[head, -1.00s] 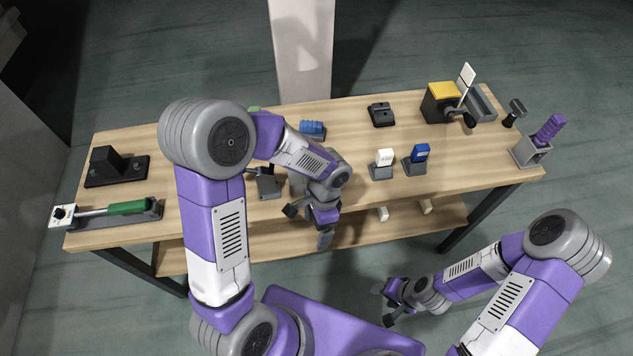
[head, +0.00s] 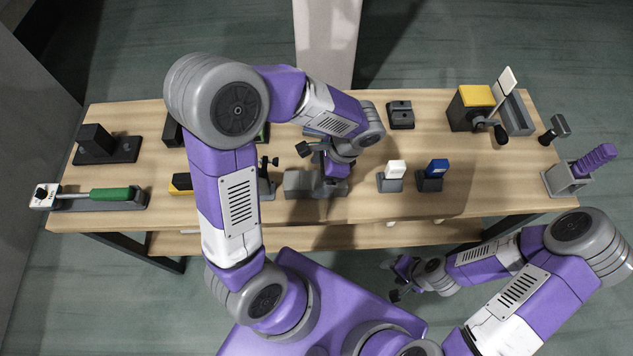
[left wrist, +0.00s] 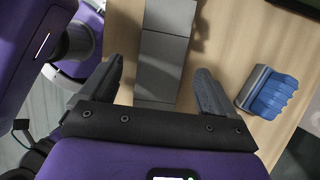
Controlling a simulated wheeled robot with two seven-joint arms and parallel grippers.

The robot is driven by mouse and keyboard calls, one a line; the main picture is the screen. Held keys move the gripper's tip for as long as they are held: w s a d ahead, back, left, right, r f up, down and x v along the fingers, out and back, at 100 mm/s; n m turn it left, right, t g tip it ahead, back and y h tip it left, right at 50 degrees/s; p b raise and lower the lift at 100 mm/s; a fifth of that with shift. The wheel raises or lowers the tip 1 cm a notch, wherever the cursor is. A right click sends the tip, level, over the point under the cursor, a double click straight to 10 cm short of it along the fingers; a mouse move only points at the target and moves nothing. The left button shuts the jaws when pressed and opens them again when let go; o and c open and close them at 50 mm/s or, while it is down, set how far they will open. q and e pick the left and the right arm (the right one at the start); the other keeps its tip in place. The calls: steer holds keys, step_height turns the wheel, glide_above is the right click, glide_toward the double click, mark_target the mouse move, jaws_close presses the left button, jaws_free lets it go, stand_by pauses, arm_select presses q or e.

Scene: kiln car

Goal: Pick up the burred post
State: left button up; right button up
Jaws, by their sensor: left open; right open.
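A long grey block (left wrist: 165,45) with step-like sections lies between the fingers of my left gripper (left wrist: 163,75) in the left wrist view. It also shows as a grey block (head: 303,184) on the table in the head view, partly hidden by my left gripper (head: 320,170). I cannot make out a burr on it, nor tell for sure that it is the burred post. The left gripper is open, and contact with the block cannot be told. My right gripper (head: 400,280) is open and empty in front of the table.
A blue ridged piece in a grey holder (left wrist: 265,92) is close to the right finger in the left wrist view. A white-topped block (head: 394,172) and blue-topped block (head: 433,172) stand right of the grey block. A green-handled tool (head: 110,195) lies at the left.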

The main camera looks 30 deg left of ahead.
mark_target(317, 179)
arm_select(q)
steer(key=x, duration=0.1)
steer(key=b+x, duration=0.1)
steer(key=x, duration=0.1)
steer(key=shift+w+d+f, duration=0.15)
steer(key=shift+d+f, duration=0.05)
steer(key=shift+a+f, duration=0.2)
steer(key=shift+f, duration=0.2)
steer(key=shift+c, duration=0.4)
steer(key=shift+r, duration=0.1)
steer(key=c, duration=1.5)
